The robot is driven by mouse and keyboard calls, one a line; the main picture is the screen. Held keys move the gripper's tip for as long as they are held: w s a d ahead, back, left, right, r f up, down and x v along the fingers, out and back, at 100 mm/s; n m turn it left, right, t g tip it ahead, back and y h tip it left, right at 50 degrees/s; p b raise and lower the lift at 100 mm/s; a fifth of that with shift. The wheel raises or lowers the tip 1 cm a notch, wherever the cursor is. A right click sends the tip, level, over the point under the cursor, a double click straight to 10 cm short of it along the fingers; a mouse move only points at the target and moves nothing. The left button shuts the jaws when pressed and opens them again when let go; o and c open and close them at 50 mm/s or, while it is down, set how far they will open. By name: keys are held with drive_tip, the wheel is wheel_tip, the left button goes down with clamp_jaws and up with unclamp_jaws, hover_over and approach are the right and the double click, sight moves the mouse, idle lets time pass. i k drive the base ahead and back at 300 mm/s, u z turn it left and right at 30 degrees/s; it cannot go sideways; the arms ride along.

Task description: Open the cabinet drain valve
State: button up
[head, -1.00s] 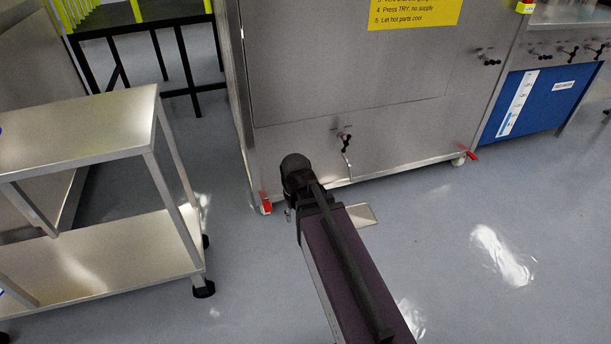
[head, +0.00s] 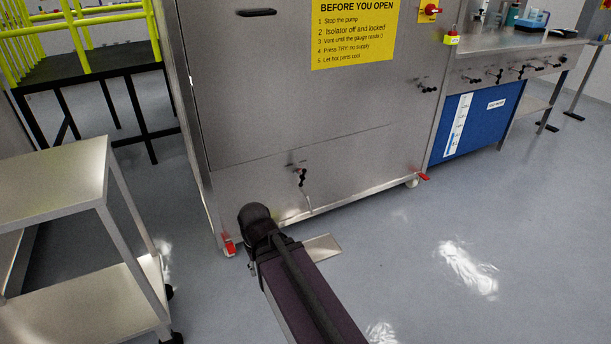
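The steel cabinet (head: 290,95) stands in the middle of the head view. A small valve with a dark handle (head: 302,176) sits low on its front, with a thin pipe (head: 307,200) slanting down from it. I take this to be the drain valve; its handle is too small to read open or shut. My arm reaches up from the bottom, its dark rounded joint in front of the cabinet's lower left, left of and below the valve. My gripper cannot be made out; the arm seems to hide it.
A flat pale tray (head: 323,247) lies right of my arm, below the valve. A steel cart (head: 60,185) stands at left. Red-pedalled casters (head: 229,246) carry the cabinet. Another valve (head: 427,87) is higher at right, near a bench (head: 525,52). Floor at front right is clear.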

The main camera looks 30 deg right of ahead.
sight(303, 178)
drive_tip(key=k, duration=0.55)
drive_tip(key=z, duration=0.45)
drive_tip(key=i, duration=1.2)
drive_tip(key=u, duration=0.35)
